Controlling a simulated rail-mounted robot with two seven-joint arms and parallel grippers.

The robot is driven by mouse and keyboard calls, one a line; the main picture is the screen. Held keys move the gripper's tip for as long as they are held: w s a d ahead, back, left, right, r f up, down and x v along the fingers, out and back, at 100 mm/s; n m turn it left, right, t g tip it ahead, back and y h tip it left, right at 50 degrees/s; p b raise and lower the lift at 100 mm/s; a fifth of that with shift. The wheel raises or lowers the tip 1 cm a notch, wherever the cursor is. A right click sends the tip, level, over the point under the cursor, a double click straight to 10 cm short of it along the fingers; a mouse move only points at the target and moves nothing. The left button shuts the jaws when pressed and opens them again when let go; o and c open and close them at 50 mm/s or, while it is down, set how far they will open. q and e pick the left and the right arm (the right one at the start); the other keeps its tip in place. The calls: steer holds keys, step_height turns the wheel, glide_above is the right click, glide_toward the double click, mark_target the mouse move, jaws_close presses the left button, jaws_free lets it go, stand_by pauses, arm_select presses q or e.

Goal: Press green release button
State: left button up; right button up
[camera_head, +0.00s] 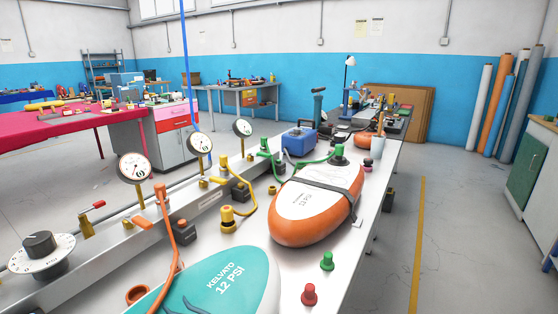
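A green button (327,261) stands upright on the white bench top (345,280), near its right edge. It is a small knob on a short base, and nothing covers it. A similar red button (309,294) stands just in front of it and slightly left. The orange inflatable board (300,232) with a white top marked 12 PSI lies behind the green button, with a dark strap around it. A green hose with a green fitting (340,153) meets its far end. Neither of my grippers is in view.
A teal board (228,285) lies at the front, left of the buttons. Gauges (134,168), a black dial (42,245), coloured hoses and a yellow valve (227,217) line the left side. A blue pump box (299,141) stands farther back. The floor right of the bench is clear.

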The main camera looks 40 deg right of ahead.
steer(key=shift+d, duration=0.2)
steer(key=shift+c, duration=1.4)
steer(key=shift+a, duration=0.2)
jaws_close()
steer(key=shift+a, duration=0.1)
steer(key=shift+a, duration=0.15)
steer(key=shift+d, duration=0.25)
